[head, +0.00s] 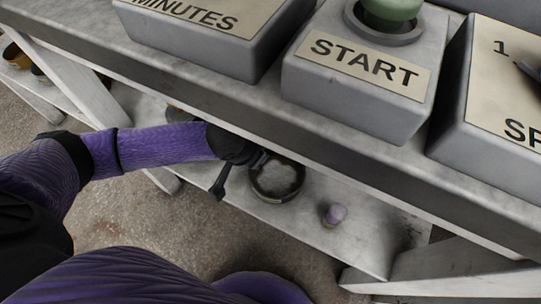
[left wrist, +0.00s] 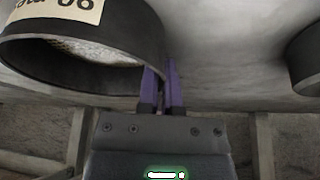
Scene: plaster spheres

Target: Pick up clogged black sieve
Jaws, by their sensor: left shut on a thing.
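The black sieve (head: 257,193) is a round dark ring with a pale, clogged-looking mesh inside, on the lower shelf under the bench. In the left wrist view the sieve (left wrist: 95,80) fills the upper left, with part of a cream label reading "06" on its side. My left gripper (left wrist: 164,75) has its purple fingers close together at the sieve's right wall, shut on it. In the head view my left gripper (head: 262,160) reaches under the bench at the sieve's near left rim, partly hidden. My right gripper is not in view.
The bench top (head: 270,110) overhangs the sieve closely and carries a START box (head: 362,65). A dark rounded thing (left wrist: 306,60) is at the right in the wrist view.

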